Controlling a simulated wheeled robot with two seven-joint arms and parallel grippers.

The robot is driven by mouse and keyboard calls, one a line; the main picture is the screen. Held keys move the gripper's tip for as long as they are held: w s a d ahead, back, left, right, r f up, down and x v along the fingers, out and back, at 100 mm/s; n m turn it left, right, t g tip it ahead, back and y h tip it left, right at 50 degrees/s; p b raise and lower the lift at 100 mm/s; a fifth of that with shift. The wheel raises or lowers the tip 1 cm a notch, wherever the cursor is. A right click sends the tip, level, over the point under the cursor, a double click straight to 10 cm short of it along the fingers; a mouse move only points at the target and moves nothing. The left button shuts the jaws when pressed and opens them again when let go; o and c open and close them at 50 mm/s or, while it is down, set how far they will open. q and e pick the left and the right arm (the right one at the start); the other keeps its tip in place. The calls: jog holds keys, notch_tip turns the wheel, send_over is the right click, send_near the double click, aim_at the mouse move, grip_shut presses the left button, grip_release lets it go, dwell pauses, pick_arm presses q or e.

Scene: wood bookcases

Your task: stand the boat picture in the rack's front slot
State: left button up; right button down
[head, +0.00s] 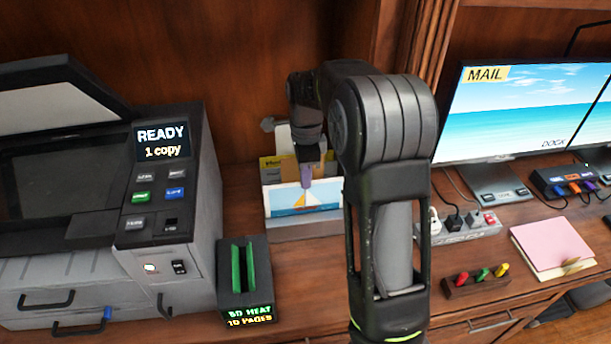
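The boat picture (285,200), a light card with a sailboat on blue water, stands upright at the front of the rack (290,232), a pale grey holder against the back of the desk. My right gripper (307,183) points down at the picture's top edge, near its middle. A small purple piece shows at its tip, touching or just in front of the card. I cannot tell whether the fingers grip it. My forearm hides the right end of the rack. My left gripper is out of view.
A copier (170,220) and a small green-slotted box (245,285) stand left of the rack. Yellow and white cards (270,168) stand behind the picture. A power strip (465,228), peg block (476,286), pink papers (550,243) and monitors (520,110) are at right.

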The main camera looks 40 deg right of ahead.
jog(key=shift+f+b, duration=0.8)
jog(key=shift+f, duration=0.6)
jog(key=c, duration=1.6)
grip_release()
notch_tip(320, 180, up, 8)
jog(key=shift+f, duration=0.1)
